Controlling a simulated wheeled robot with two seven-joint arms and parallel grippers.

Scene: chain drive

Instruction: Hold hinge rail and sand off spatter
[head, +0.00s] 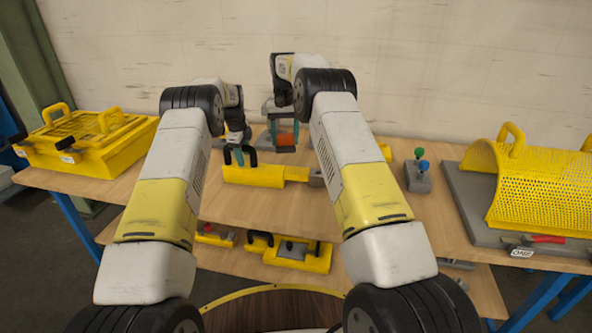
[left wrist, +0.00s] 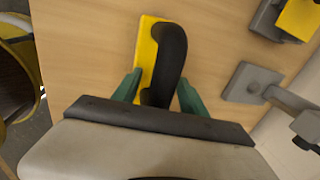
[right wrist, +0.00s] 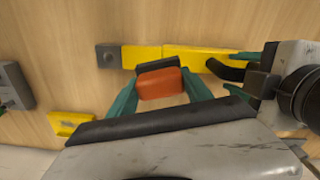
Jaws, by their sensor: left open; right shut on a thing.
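The yellow hinge rail (head: 260,176) lies on the wooden table top, with a grey end at its right and a black handle near its left end. My left gripper (head: 239,157) is open at the black handle (left wrist: 172,55), one green finger on each side with gaps visible. The rail also shows in the right wrist view (right wrist: 150,56). My right gripper (head: 284,135) is shut on an orange block (right wrist: 160,85), which looks like the sanding block, held behind the rail in the head view. The block's underside and any spatter cannot be made out.
A yellow case (head: 95,150) stands at the left. A grey block with green and blue knobs (head: 417,178) and a perforated yellow cover (head: 535,190) stand at the right. Yellow items (head: 300,262) lie on the lower shelf. The table front before the rail is clear.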

